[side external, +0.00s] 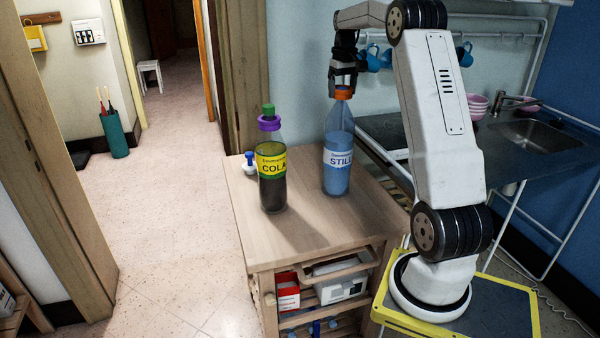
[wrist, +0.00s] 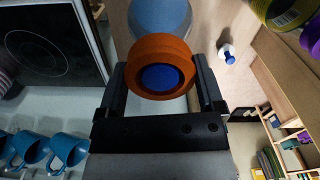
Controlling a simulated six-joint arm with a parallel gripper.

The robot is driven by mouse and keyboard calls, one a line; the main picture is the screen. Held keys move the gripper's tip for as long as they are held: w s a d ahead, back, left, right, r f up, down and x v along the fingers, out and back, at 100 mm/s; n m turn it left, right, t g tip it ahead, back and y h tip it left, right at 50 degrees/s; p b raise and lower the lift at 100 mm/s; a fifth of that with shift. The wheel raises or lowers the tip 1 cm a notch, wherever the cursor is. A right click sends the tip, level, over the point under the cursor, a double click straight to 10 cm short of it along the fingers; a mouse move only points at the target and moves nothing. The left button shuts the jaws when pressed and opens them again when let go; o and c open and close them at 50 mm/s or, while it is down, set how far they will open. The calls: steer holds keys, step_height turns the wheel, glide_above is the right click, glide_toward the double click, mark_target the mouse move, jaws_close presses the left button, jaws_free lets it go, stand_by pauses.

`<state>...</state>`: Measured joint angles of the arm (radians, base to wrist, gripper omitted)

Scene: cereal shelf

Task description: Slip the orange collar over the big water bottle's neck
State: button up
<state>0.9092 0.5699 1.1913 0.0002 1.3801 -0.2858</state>
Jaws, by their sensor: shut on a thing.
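The orange collar (side external: 342,93) is held between the fingers of my gripper (side external: 343,85), which is shut on it. The big water bottle (side external: 338,160), blue and labelled STILL, stands upright on the wooden cabinet top directly below. In the wrist view the collar (wrist: 157,65) sits between the two fingertips (wrist: 160,72). The bottle's blue cap (wrist: 160,77) shows through the collar's hole, a little low of its centre. The bottle's shoulder (wrist: 160,17) shows beyond the collar. I cannot tell whether the collar is around the cap or just above it.
A cola bottle (side external: 271,175) with a purple ring (side external: 269,123) and green cap stands left of the water bottle. A small white item with a blue top (side external: 249,163) is behind it. The cabinet top (side external: 310,235) is clear in front. A sink counter lies to the right.

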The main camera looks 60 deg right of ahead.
steer(key=shift+f, duration=1.15)
steer(key=o, duration=1.3)
steer(key=shift+r, duration=3.9)
